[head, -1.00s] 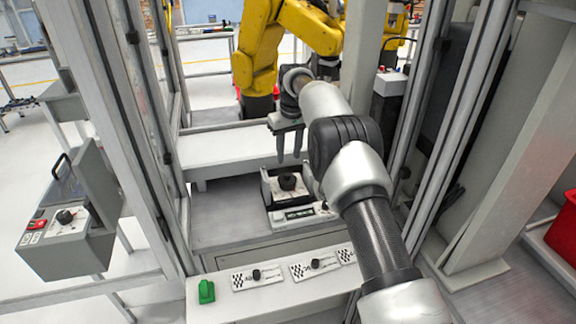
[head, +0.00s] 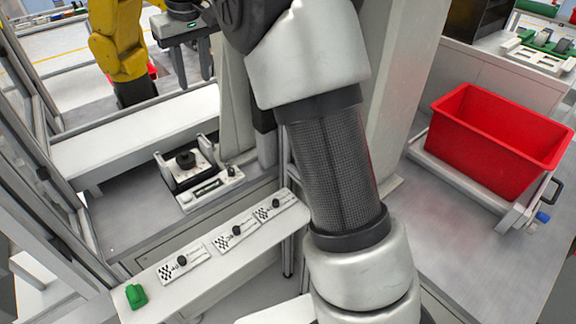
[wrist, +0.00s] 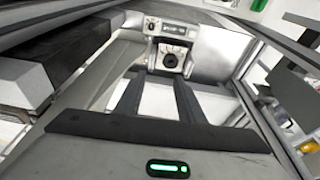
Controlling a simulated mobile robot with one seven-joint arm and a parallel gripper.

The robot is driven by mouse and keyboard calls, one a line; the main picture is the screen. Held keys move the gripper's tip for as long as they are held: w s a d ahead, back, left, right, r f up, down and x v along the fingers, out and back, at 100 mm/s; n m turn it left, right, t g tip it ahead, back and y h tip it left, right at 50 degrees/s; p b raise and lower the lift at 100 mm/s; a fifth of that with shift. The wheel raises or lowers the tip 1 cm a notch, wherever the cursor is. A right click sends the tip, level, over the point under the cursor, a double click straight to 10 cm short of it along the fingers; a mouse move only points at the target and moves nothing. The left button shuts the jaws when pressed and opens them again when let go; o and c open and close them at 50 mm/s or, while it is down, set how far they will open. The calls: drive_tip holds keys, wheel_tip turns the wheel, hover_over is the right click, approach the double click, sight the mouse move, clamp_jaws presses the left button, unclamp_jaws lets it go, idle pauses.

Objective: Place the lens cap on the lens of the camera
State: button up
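My gripper (head: 191,72) is high in the upper left of the head view, its two dark fingers pointing down and apart. The wrist view shows the fingers (wrist: 158,98) spread with nothing between them. A black round piece (head: 186,160) sits on a light-and-dark fixture (head: 208,186) on the grey bench, below and apart from my gripper. It also shows beyond the fingertips in the wrist view (wrist: 170,61). Small black pieces (head: 182,260) stand on checkered white plates on the front shelf. I cannot tell which piece is the lens cap or the camera lens.
A green block (head: 135,295) lies at the left end of the white front shelf (head: 212,275). A metal frame (head: 45,210) runs along the left. A grey post (head: 395,85) stands to the right. A red bin (head: 495,145) is farther right. A yellow robot arm (head: 122,45) stands behind.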

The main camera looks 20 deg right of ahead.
drive_tip(key=s+d+r+m+t, duration=0.1)
drive_tip(key=s+d+r, duration=0.2)
drive_tip(key=s, duration=0.5)
drive_tip(key=s+d+r+m, duration=0.1)
drive_tip(key=s+d+r, duration=0.2)
drive_tip(key=s, duration=0.6)
drive_tip(key=s+d+f+m+t, duration=0.1)
drive_tip(key=s+f, duration=0.3)
drive_tip(key=s, duration=0.5)
drive_tip(key=s+d+f, duration=0.3)
drive_tip(key=s+f, duration=0.1)
drive_tip(key=s, duration=0.4)
drive_tip(key=shift+s+m+t+h, duration=0.3)
drive_tip(key=shift+s+m+t, duration=0.1)
